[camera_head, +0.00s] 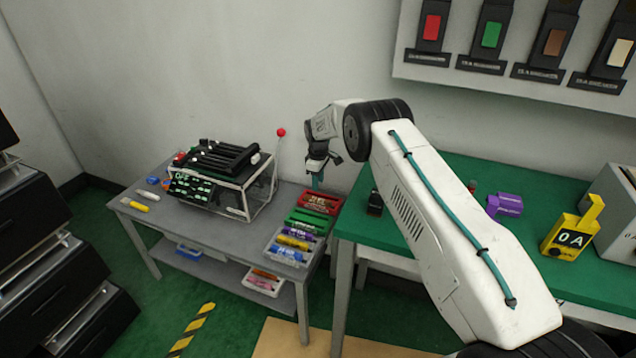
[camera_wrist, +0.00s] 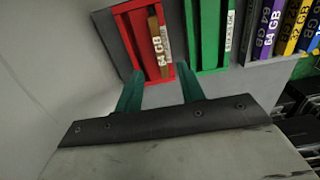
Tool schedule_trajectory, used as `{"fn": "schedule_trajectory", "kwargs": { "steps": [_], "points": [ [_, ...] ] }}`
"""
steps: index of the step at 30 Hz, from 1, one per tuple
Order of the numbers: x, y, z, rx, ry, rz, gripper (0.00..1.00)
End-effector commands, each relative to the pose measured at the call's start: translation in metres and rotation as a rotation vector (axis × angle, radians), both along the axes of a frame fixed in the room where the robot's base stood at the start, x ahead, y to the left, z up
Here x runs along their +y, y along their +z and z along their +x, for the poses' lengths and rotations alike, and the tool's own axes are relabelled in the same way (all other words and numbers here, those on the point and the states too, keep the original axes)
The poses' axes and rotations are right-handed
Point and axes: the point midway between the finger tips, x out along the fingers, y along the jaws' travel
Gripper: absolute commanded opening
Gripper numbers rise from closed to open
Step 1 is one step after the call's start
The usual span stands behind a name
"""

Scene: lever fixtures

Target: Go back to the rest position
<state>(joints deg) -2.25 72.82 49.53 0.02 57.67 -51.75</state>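My gripper (camera_head: 317,178) is in the air above the right end of the grey table, on the far side of the colored holders. In the wrist view my gripper (camera_wrist: 160,71) shows two green fingers spread apart with nothing between them. Beyond the fingertips is a red holder (camera_wrist: 127,36) with a brown stick marked 64 GB (camera_wrist: 157,45) in it. A green holder (camera_wrist: 211,35) is to its right. In the head view my arm reaches out from the lower right and bends down at the wrist.
A black-and-clear device (camera_head: 228,178) with a red-ball lever (camera_head: 281,132) stands on the grey table (camera_head: 150,216). A breaker panel (camera_head: 480,75) hangs behind.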

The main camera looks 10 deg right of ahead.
Motion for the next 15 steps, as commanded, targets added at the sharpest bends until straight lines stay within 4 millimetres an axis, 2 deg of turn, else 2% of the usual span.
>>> {"fn": "schedule_trajectory", "kwargs": {
  "steps": [4,7,11,15],
  "points": [
    [0.0,0.006,0.0,-0.002,-0.004,0.0,0.39],
    [-0.001,0.031,-0.002,-0.008,-0.024,0.001,0.39],
    [-0.004,0.094,-0.014,-0.018,-0.082,0.001,0.39],
    [-0.008,0.171,-0.042,-0.027,-0.162,0.003,0.39]
  ]
}}
